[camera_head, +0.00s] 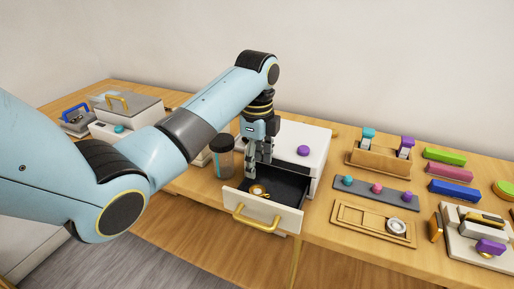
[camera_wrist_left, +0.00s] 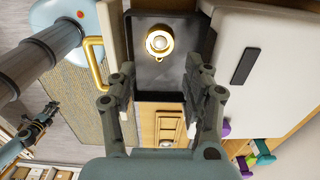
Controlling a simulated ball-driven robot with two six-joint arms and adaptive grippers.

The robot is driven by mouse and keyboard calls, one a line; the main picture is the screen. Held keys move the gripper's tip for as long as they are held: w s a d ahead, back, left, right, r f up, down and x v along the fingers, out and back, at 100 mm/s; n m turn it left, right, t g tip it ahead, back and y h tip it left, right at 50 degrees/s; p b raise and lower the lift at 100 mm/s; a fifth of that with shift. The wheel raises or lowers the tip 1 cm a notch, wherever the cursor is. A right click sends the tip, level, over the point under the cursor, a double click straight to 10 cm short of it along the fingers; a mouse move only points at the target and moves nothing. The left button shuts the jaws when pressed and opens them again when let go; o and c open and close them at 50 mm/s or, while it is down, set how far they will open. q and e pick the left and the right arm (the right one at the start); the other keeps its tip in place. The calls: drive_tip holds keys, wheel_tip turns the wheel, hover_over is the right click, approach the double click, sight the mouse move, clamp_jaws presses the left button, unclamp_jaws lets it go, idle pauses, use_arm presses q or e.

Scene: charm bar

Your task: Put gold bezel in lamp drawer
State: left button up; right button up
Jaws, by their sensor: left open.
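The gold bezel (camera_head: 258,190) lies inside the open lamp drawer (camera_head: 262,212), on its dark floor near the front. In the left wrist view the bezel (camera_wrist_left: 159,41) is a gold ring with a pale centre, beyond the fingertips and touching neither. The drawer has a white front with a gold handle (camera_head: 251,218) and is pulled out of a white cabinet (camera_head: 306,146). My left gripper (camera_head: 258,168) points down over the drawer, open and empty. In the left wrist view its fingers (camera_wrist_left: 163,82) are spread apart.
A dark-lidded jar (camera_head: 221,157) stands just left of the drawer. To the right are a wooden tray (camera_head: 373,221) with a round piece, a grey strip (camera_head: 376,192) with coloured knobs, and coloured blocks (camera_head: 452,172). A grey-lidded box (camera_head: 128,112) stands at the far left.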

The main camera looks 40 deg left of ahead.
use_arm(q)
drive_tip(key=shift+r, duration=2.3)
